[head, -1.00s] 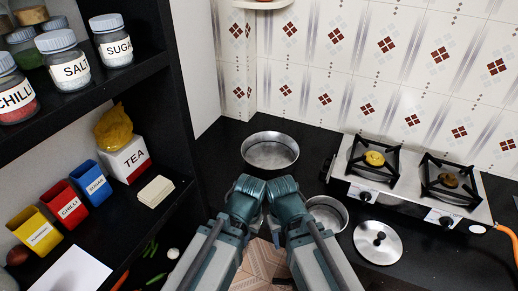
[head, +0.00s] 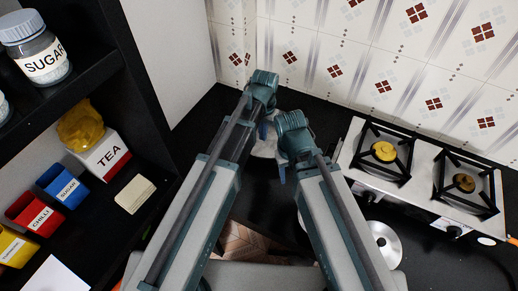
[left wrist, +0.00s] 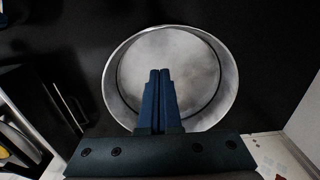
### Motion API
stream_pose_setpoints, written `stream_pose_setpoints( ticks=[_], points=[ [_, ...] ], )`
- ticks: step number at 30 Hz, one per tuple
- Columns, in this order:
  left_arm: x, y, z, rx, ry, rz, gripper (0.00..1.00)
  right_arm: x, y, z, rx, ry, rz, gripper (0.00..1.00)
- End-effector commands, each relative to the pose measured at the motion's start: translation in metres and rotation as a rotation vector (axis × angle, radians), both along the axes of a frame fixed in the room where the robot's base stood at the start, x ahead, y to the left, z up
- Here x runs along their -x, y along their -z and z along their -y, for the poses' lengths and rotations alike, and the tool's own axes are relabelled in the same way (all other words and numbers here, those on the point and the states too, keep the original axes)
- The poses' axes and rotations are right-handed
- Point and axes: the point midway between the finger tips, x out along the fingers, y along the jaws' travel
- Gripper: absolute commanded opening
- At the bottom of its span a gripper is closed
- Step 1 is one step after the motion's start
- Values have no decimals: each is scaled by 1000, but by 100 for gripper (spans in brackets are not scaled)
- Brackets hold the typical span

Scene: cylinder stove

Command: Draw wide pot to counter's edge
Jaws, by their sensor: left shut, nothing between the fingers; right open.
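The wide pot, a shallow round metal pan (left wrist: 208,75), stands on the black counter in the left wrist view. In the head view only a pale patch of it (head: 264,150) shows between my arms. My left gripper (left wrist: 160,72) is shut and empty, its fingertips over the middle of the pot's opening. Whether they touch the pot, I cannot tell. In the head view my left gripper (head: 262,130) reaches farther back than the right. My right gripper (head: 282,172) is open, pointing down near the pot's right side. Its fingertips are partly hidden.
A two-burner stove (head: 420,175) stands to the right on the counter. A metal lid (head: 386,245) lies in front of it, partly behind my right arm. A dark shelf unit (head: 130,90) with jars and boxes is at left. Tiled wall (head: 350,60) rises behind.

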Motion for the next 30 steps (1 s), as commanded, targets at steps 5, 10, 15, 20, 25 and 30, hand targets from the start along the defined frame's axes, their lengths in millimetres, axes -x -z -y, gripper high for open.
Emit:
stream_pose_setpoints(
  ticks=[5,10,15,20,25,30],
  points=[
    [-16,-4,1,10,5,3,0,0,-4,0,0,0,0,50],
    [-14,1,0,10,5,3,0,0,1,0,0,0,0,50],
    [-14,12,1,9,5,4,0,0,12,0,0,0,0,50],
    [-14,31,1,9,5,4,0,0,31,0,0,0,0,50],
    [-14,55,1,9,5,4,0,0,55,0,0,0,0,50],
    [-14,80,1,9,5,3,0,0,80,0,0,0,0,50]
  ],
)
